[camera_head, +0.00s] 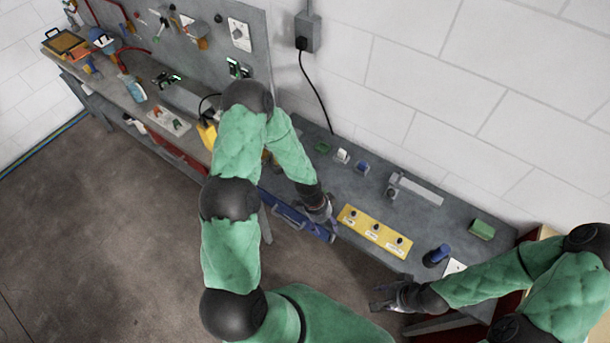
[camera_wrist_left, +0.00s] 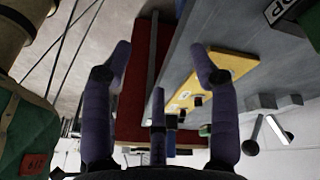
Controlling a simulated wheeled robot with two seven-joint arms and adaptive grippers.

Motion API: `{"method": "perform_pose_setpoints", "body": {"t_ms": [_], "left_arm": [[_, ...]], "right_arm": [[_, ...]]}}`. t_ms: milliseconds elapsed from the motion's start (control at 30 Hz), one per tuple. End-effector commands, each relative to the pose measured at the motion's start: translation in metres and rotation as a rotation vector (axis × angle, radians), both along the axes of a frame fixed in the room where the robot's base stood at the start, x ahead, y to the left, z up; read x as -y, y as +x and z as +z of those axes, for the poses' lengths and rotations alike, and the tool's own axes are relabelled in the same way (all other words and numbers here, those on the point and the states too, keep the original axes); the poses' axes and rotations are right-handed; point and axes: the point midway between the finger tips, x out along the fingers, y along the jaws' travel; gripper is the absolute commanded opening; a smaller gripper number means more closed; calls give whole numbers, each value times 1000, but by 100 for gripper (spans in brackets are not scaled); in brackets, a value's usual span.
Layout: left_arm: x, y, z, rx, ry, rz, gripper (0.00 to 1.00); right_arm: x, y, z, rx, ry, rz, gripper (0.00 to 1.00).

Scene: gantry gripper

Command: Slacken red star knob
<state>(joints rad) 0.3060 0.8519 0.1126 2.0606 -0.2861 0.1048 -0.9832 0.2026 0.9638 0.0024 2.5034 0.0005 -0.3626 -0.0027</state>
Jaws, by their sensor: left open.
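I cannot make out a red star knob in either view. A yellow plate (camera_head: 362,222) with three dark knobs and white labels lies on the grey workbench. It also shows in the left wrist view (camera_wrist_left: 232,62). My left gripper (camera_head: 327,222) is at the bench's front edge, just left of the yellow plate. In the left wrist view its purple fingers (camera_wrist_left: 160,72) are spread, with nothing between them. My right gripper (camera_head: 376,297) is in front of the bench, below the plate's right end. Its fingers look apart and empty.
A dark blue cylinder (camera_head: 436,255), a green block (camera_head: 481,229) and a grey bracket (camera_head: 415,189) stand on the bench (camera_head: 340,180). Small blocks sit behind the plate. A blue drawer front (camera_head: 290,213) is near my left gripper. The floor (camera_head: 120,240) at left is clear.

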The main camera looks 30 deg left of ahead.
Motion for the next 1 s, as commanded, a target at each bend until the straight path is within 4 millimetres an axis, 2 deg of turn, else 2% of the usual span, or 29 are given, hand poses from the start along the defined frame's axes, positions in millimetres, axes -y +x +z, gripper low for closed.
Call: {"method": "perform_pose_setpoints", "body": {"t_ms": [33, 267, 500, 600, 800, 1000], "left_arm": [[-9, 12, 10, 31, 15, -74, 60], [-49, 54, 23, 134, 91, -468, 60], [-110, 102, 56, 201, 208, -952, 60], [-132, 114, 69, 204, 245, -1109, 60], [-152, 124, 80, 196, 275, -1258, 60], [-153, 124, 61, 193, 274, -1271, 60]], "right_arm": [[0, 0, 7, 0, 0, 0, 40], [0, 0, 3, -1, 0, 0, 40], [0, 0, 3, 0, 0, 0, 40], [0, 0, 3, 0, 0, 0, 40], [0, 0, 4, 0, 0, 0, 40], [0, 0, 6, 0, 0, 0, 40]]}}
